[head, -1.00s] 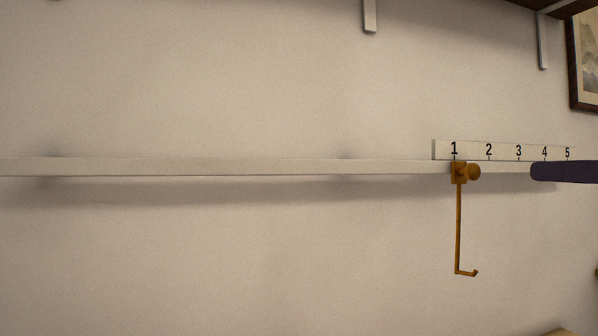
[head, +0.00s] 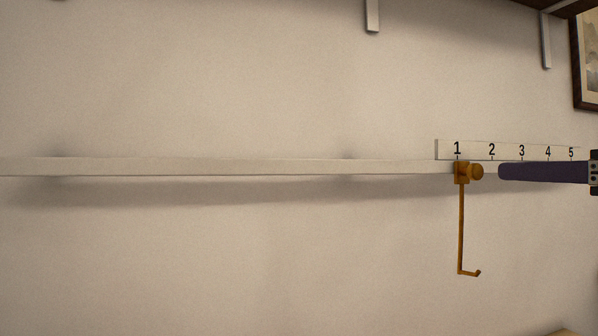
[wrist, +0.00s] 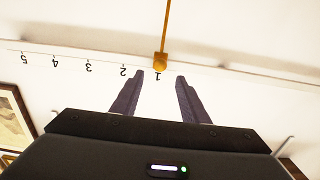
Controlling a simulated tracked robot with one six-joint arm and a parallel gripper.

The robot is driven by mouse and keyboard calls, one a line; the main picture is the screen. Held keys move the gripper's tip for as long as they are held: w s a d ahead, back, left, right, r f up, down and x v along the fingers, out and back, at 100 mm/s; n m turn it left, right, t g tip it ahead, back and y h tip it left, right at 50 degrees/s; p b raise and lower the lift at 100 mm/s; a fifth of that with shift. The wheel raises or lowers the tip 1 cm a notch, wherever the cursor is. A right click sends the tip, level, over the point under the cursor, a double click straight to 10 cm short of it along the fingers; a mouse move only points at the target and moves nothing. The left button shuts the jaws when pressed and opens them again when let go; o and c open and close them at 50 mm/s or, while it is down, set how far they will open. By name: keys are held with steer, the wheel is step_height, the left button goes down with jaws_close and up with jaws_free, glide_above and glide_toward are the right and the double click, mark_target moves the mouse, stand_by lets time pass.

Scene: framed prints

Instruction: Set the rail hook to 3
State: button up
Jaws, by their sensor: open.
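The brass-coloured rail hook (head: 461,215) hangs from the white wall rail (head: 250,167), with its slider block and round knob (head: 476,171) under the 1 on the scale. The white number strip (head: 508,150) runs from 1 at left to 5 at right. The 3 lies to the right of the hook. My gripper (head: 502,171) reaches in from the right, its dark finger tip a little short of the knob. In the wrist view, where the scene is upside down, my gripper (wrist: 157,80) is open, and the knob (wrist: 160,62) lies ahead between the two fingertips, apart from both.
Shelf brackets (head: 372,14) hang above the rail, well clear of it. A framed print (head: 587,60) is on the wall at upper right. The rail left of the hook is bare.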

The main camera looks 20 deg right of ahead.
mark_target(480, 171)
steer(key=shift+w+a, duration=0.1)
steer(key=shift+w, duration=4.2)
jaws_close()
